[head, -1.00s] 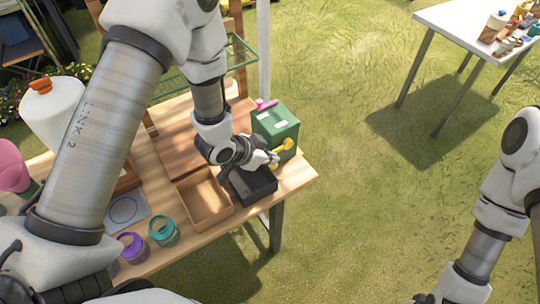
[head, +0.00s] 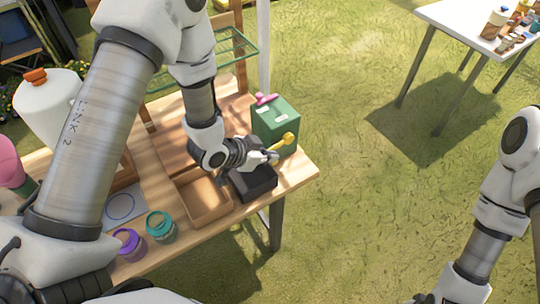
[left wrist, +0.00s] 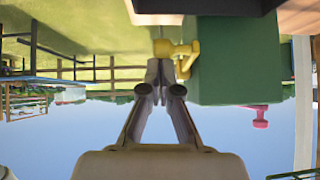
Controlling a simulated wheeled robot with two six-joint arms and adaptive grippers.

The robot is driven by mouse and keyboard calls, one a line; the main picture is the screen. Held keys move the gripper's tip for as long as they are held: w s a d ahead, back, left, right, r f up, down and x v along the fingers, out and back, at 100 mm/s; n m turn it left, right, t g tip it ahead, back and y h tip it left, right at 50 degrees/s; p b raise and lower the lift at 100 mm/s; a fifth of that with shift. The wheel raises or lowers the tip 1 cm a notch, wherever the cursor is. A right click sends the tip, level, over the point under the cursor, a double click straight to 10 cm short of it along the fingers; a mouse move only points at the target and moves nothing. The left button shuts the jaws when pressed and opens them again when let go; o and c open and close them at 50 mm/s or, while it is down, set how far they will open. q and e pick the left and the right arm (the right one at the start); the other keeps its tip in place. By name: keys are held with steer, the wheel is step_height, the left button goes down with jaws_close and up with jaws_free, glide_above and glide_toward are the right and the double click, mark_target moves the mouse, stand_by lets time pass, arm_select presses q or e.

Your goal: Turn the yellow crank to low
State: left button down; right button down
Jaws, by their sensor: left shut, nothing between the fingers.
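The yellow crank (head: 286,141) is on the near side of the green box (head: 278,122). In the left wrist view, which appears upside down, the crank (left wrist: 176,50) and green box (left wrist: 238,62) also show. My left gripper (head: 273,157) is shut and empty, just below the crank in the head view. In the left wrist view its fingertips (left wrist: 162,72) are close against the crank; whether they touch is unclear. Any low marking is not readable. My right arm shows at the right edge, but its gripper jaws are not visible.
A black block (head: 252,184) and an open wooden tray (head: 204,201) lie below the gripper on the wooden table (head: 291,178). A pink handle (head: 266,99) tops the green box. Purple (head: 129,244) and teal (head: 160,226) jars stand at the front edge.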

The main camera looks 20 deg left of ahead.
arm_select(q)
steer(key=shift+s+f+t+h+b, duration=0.1)
steer(key=shift+f+t+h+b, duration=0.2)
steer(key=shift+f+b, duration=0.9)
steer(key=shift+f+t+h+b, duration=0.2)
steer(key=shift+f+t+b, duration=0.4)
steer(key=shift+b, duration=0.95)
steer(key=shift+a+f, duration=0.1)
steer(key=shift+f, duration=0.1)
steer(key=shift+r, duration=0.1)
